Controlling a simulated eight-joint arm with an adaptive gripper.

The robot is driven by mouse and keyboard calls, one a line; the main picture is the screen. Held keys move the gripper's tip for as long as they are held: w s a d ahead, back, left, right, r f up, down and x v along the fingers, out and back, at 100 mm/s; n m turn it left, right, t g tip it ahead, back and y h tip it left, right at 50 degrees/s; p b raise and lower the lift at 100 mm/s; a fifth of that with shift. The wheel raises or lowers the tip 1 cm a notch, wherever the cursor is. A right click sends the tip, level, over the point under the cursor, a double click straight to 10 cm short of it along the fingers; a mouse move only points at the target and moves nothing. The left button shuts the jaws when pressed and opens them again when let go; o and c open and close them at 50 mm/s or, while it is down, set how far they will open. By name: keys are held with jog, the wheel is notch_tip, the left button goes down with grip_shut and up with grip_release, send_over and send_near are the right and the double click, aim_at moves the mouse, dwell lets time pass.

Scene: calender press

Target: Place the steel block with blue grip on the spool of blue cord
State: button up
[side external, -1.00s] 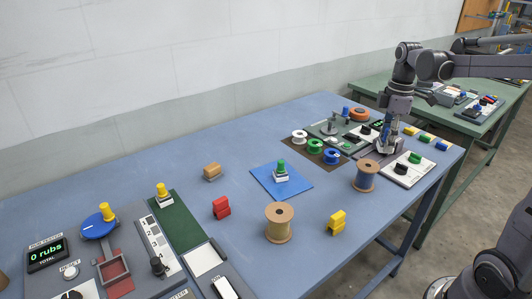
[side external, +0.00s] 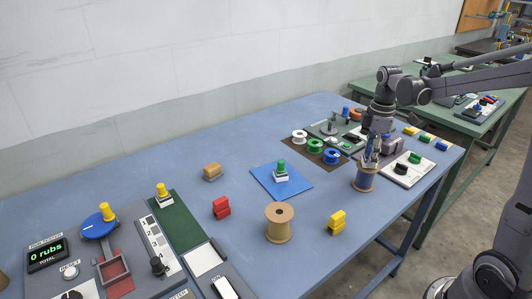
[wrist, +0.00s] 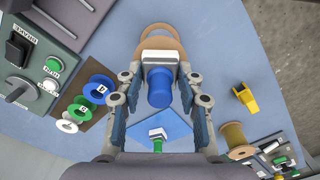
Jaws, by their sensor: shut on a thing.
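My gripper (side external: 370,158) is shut on the steel block with blue grip (wrist: 159,88). In the wrist view my gripper (wrist: 157,76) has a finger on each side of the blue grip, and the pale steel part shows beyond it. The spool of blue cord (side external: 364,181), with wooden flanges, stands upright on the blue table. The block is over its top flange (wrist: 163,31), which shows behind the block in the wrist view. I cannot tell whether the block touches the flange. In the side view my fingers hide most of the block.
Small blue (side external: 332,157), green (side external: 315,145) and white (side external: 299,136) spools stand on a brown mat left of my gripper. A white board (side external: 404,170) with blocks lies to the right.

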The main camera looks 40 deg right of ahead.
jog(key=shift+f, duration=0.15)
jog(key=o, duration=1.2)
notch_tip(320, 180, up, 12)
jog(key=shift+a+r, duration=0.1)
jog(key=shift+s+a, duration=0.1)
jog(key=shift+a, duration=0.2)
jog(key=s+a+f+m+t, duration=0.2)
jog(key=a+f+m, duration=0.1)
jog(key=a, duration=0.3)
jog(key=s+a+f+m+t, duration=0.2)
jog(key=s+a+m, duration=0.1)
jog(key=a, duration=0.3)
jog(key=s+a+f+m+t, duration=0.3)
jog(key=a, duration=0.3)
jog(key=shift+a+f, duration=0.1)
jog(key=shift+f, duration=0.25)
